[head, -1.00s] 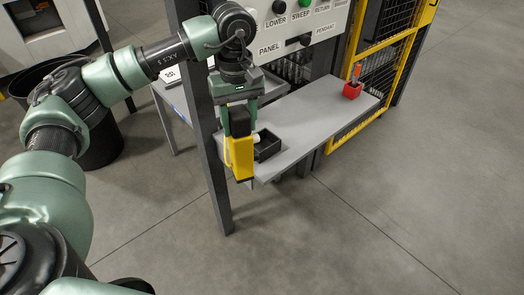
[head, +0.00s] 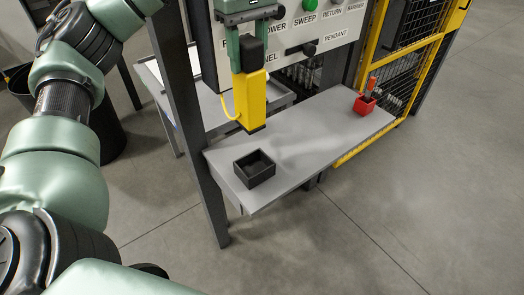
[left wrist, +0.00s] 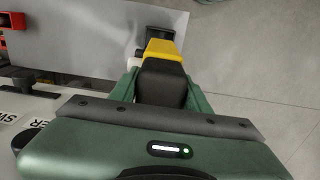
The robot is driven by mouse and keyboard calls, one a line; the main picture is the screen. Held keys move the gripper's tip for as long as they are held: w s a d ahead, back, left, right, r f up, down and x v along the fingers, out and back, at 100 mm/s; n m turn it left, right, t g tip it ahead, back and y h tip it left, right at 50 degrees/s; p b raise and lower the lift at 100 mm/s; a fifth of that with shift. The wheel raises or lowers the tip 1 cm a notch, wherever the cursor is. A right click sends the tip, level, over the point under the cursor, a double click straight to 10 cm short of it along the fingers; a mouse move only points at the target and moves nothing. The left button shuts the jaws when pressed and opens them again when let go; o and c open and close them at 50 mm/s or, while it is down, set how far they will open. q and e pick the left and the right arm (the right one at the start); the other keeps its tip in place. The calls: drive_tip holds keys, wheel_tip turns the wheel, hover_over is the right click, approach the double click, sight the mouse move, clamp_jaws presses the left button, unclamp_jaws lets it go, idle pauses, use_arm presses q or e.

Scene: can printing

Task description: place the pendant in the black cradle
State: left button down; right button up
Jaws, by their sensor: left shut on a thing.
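The pendant (head: 251,97) is a yellow handheld box with a black top. It hangs upright from my left gripper (head: 246,42), which is shut on its black part. The pendant is in the air above the shelf, its lower end up and behind the black cradle in the head view. The black cradle (head: 255,171) is an open square box, empty, near the shelf's left end. In the left wrist view, the pendant (left wrist: 164,75) sits between the fingers, with a dark shape, likely the cradle, partly hidden beyond it. My right gripper is out of view.
The grey shelf (head: 310,141) is clear between the cradle and a red box (head: 364,105) holding a red-handled item. A dark post (head: 183,110) stands at the shelf's left end. A labelled control panel (head: 310,30) is behind, and a yellow-framed mesh fence (head: 400,70) is right.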

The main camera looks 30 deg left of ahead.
sight(246, 92)
use_arm(q)
drive_tip(key=f, duration=0.2)
drive_tip(key=s+f+b, duration=0.1)
drive_tip(key=f, duration=0.2)
drive_tip(key=f+b, duration=0.1)
drive_tip(key=f, duration=0.2)
drive_tip(key=shift+s, duration=0.25)
drive_tip(key=f, duration=0.2)
drive_tip(key=f+p, duration=0.1)
drive_tip(key=f, duration=0.1)
drive_tip(key=shift+w+a, duration=0.1)
drive_tip(key=shift+w, duration=0.2)
wheel_tip(246, 92, down, 2)
drive_tip(key=shift+f, duration=0.35)
drive_tip(key=shift+s+f, duration=0.1)
drive_tip(key=shift+f, duration=0.25)
wheel_tip(246, 92, down, 4)
drive_tip(key=shift+r+p, duration=0.15)
drive_tip(key=shift+p, duration=0.35)
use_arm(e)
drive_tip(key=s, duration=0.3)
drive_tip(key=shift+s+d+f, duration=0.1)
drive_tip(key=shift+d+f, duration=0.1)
